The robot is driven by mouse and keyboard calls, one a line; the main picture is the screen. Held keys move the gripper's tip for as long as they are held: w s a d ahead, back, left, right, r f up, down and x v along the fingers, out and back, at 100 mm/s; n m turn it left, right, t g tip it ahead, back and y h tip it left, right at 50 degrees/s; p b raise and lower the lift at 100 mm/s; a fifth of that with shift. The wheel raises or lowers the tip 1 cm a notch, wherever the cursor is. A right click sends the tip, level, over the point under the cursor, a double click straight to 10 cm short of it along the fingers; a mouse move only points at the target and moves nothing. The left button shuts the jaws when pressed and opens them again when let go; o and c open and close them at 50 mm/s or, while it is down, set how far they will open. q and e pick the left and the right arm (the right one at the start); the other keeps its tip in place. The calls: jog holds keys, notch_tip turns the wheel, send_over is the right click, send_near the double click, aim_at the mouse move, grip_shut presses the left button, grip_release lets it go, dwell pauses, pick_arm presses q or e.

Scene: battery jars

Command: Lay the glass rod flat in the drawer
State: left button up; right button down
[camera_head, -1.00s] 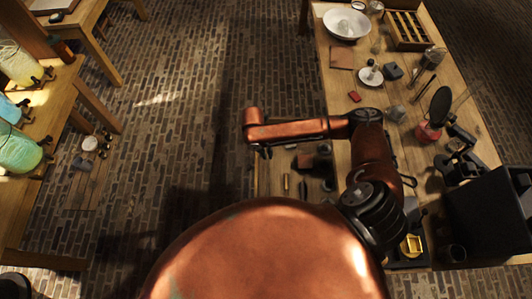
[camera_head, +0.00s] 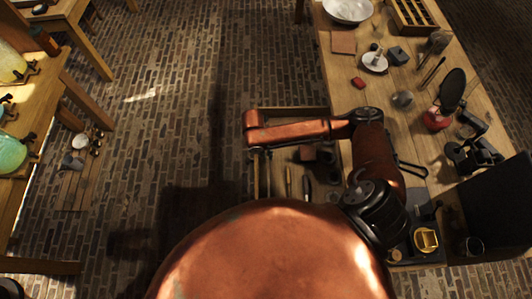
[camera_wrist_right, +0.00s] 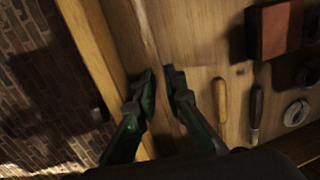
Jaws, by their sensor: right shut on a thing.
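The open drawer (camera_head: 263,185) sticks out from the left side of the long wooden table. My right gripper (camera_wrist_right: 159,82) points down over the drawer, just inside its wooden side wall. Its green fingers are close together. A thin pale streak, the glass rod (camera_wrist_right: 145,28), runs up the picture from between the fingertips. It is faint against the wood, and I cannot tell whether it touches the drawer floor. In the head view, the copper arm hides most of this gripper, and the rod cannot be made out. My left gripper is out of view.
The drawer holds a reddish block (camera_wrist_right: 276,30), two wooden-handled tools (camera_wrist_right: 220,98) and a metal ring (camera_wrist_right: 296,112), all right of the fingers. The table carries a round black disc on a red base (camera_head: 437,119) and a small white dish (camera_head: 374,62). Brick floor lies left.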

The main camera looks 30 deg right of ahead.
jog(key=c, duration=1.9)
grip_release()
jog(key=shift+c, duration=0.2)
jog(key=shift+a, duration=0.15)
jog(key=shift+r, duration=0.15)
jog(key=shift+w+a+r, duration=0.15)
jog(key=shift+w+r, duration=0.05)
jog(key=shift+r, duration=0.15)
notch_tip(320, 180, up, 11)
jog(key=a, duration=0.1)
jog(key=shift+w, duration=0.35)
jog(key=shift+a+f, duration=0.1)
